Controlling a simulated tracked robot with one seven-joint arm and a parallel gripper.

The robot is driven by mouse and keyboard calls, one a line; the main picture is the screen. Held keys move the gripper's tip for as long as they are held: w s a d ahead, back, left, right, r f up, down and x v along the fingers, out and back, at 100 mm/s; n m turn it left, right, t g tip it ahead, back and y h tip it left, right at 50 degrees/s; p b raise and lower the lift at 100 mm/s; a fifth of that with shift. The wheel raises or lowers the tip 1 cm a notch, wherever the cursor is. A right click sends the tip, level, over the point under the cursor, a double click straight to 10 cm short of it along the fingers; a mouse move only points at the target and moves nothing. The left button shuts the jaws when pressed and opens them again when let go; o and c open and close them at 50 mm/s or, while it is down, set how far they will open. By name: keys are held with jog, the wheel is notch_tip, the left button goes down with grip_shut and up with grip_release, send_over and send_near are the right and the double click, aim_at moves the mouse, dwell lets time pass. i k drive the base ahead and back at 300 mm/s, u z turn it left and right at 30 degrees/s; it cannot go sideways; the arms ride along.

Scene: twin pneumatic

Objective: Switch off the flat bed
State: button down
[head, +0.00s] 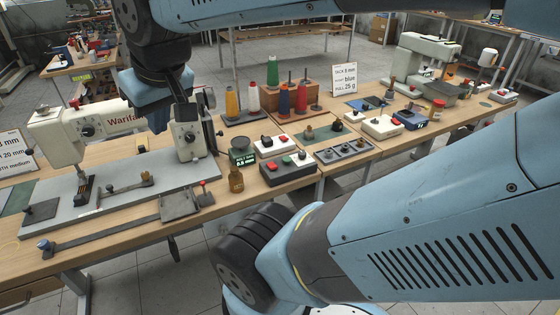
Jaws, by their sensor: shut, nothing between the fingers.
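A cream sewing machine (105,122) stands on a wide grey bed plate (125,200) at the left of the bench. A second pale machine (425,45) stands at the back right. Near the bench's front edge, right of the first machine, are a white control box (262,153) with a red button and a dark control box (263,185) with red and green buttons. I cannot tell which control belongs to the flat bed.
Coloured thread cones (272,72) stand on a rack behind the boxes. A small dark scale with a green display (243,157) and a brass bottle (236,180) stand close by. My arm hides the right foreground.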

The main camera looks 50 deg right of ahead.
aim_at(271, 166)
jog(key=u, duration=1.8)
jog(key=i, duration=0.1)
jog(key=z, duration=3.15)
jog(key=k, duration=0.9)
jog(key=z, duration=0.2)
jog(key=i, duration=0.9)
jog(key=u, duration=0.05)
